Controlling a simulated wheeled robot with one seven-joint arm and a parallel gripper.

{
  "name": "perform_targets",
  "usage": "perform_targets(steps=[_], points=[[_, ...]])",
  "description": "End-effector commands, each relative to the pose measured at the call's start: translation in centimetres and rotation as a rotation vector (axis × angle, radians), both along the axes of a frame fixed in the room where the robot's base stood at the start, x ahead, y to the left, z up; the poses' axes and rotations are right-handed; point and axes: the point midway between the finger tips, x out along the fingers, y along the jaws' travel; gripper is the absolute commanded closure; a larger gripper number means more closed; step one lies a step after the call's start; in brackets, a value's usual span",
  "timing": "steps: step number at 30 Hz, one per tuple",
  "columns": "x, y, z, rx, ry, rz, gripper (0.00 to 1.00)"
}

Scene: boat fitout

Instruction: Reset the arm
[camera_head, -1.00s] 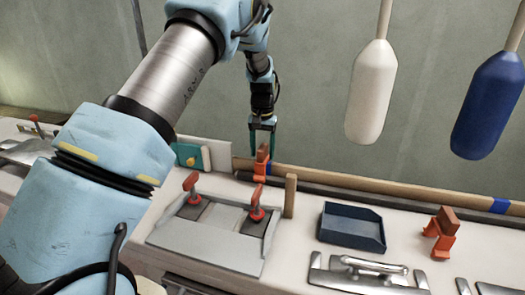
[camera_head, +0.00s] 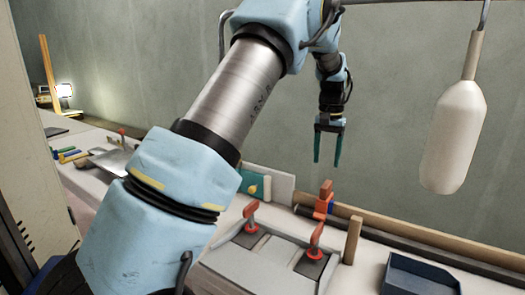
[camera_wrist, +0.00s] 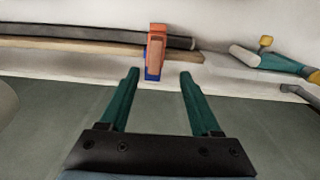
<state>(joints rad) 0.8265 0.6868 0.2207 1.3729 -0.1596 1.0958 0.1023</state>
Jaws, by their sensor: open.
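My gripper (camera_head: 327,164) is open and empty, hanging in the air with its two teal fingers pointing down. It is above an orange clamp (camera_head: 325,194) that stands at the wooden strip along the back of the bench. A gap shows between the fingertips and the clamp. In the wrist view the open fingers of my gripper (camera_wrist: 160,73) show with nothing between them. The orange clamp (camera_wrist: 156,42), with a blue patch at one end, lies beyond the fingertips there.
A grey fixture with red-handled clamps (camera_head: 250,215) and a dark blue tray (camera_head: 415,277) sit on the bench. A wooden post (camera_head: 352,240) stands between them. A white fender (camera_head: 455,138) hangs at the right. Hand tools lie at the left.

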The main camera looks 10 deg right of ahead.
Motion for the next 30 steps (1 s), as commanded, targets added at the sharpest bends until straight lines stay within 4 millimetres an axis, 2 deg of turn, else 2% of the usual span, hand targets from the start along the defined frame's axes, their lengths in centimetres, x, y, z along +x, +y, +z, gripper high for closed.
perform_targets(steps=[2,5,6,8,12,16,18,22,25,30], points=[[0.5,3.1,0.4,-0.006,-0.003,0.049,0.36],[0.6,8.7,0.7,-0.020,-0.010,0.137,0.36],[0.3,11.4,0.8,-0.026,-0.014,0.177,0.36],[-0.6,15.3,0.8,-0.035,-0.025,0.236,0.36],[-4.3,23.6,0.5,-0.051,-0.053,0.362,0.36],[-9.1,29.8,0.0,-0.057,-0.083,0.463,0.36],[-11.7,32.1,-0.5,-0.058,-0.097,0.505,0.36],[-15.5,34.9,-1.2,-0.056,-0.118,0.556,0.36],[-17.1,35.9,-1.5,-0.055,-0.127,0.578,0.36],[-17.7,36.2,-1.7,-0.054,-0.129,0.585,0.36]])
